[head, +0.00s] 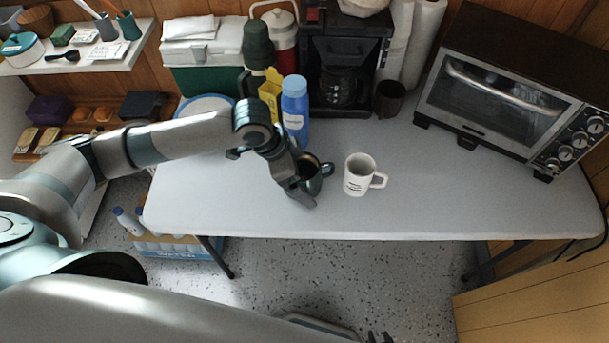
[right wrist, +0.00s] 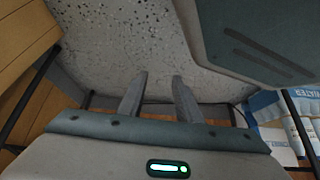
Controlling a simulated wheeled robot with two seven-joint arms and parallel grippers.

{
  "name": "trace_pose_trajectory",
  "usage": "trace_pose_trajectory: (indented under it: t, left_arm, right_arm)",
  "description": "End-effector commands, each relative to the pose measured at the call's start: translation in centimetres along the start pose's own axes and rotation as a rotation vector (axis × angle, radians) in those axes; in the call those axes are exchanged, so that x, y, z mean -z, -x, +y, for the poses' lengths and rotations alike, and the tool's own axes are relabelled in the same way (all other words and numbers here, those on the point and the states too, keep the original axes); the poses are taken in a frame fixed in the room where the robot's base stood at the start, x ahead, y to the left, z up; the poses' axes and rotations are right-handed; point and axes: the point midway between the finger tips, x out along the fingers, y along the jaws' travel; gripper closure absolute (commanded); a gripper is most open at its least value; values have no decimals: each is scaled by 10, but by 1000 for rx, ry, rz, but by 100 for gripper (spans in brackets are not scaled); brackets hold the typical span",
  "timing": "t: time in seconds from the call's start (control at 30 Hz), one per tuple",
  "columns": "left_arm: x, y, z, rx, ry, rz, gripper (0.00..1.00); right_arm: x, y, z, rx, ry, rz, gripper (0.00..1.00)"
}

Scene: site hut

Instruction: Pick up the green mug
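The dark green mug (head: 315,183) stands near the middle of the table in the head view, its handle to the right. My left gripper (head: 303,196) is right at the mug's left side and covers part of it; whether its fingers are closed on the mug I cannot tell. My right gripper (head: 379,338) shows only its dark fingertips at the bottom edge of the head view. In the right wrist view the right gripper (right wrist: 158,92) is open and empty, over the speckled floor.
A white mug (head: 357,178) stands just right of the green mug. A blue bottle (head: 295,105), a yellow container (head: 270,92) and a coffee maker (head: 343,75) stand behind. A toaster oven (head: 500,95) fills the right. The table's (head: 440,200) front is clear.

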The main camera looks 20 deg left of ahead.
Motion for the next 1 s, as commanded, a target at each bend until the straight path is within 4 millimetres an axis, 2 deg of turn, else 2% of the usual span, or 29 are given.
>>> trace_pose_trajectory:
  t: [0.33, 0.53, 0.57, 0.83, 1.0]
  left_arm:
    - [0, 0, 0, 0, 0, 0, 3]
    - [0, 0, 0, 1, 0, 0, 51]
    - [0, 0, 0, 1, 0, 0, 53]
    - [1, 2, 0, 1, 0, 2, 53]
    - [5, 12, -1, 3, 0, 2, 53]
  right_arm:
    - [8, -2, -8, 7, -6, 11, 69]
    - [8, -2, -10, 9, -7, 13, 69]
    - [8, -2, -10, 9, -7, 13, 69]
    - [8, -2, -10, 9, -7, 13, 69]
    - [9, -2, -10, 9, -7, 16, 69]
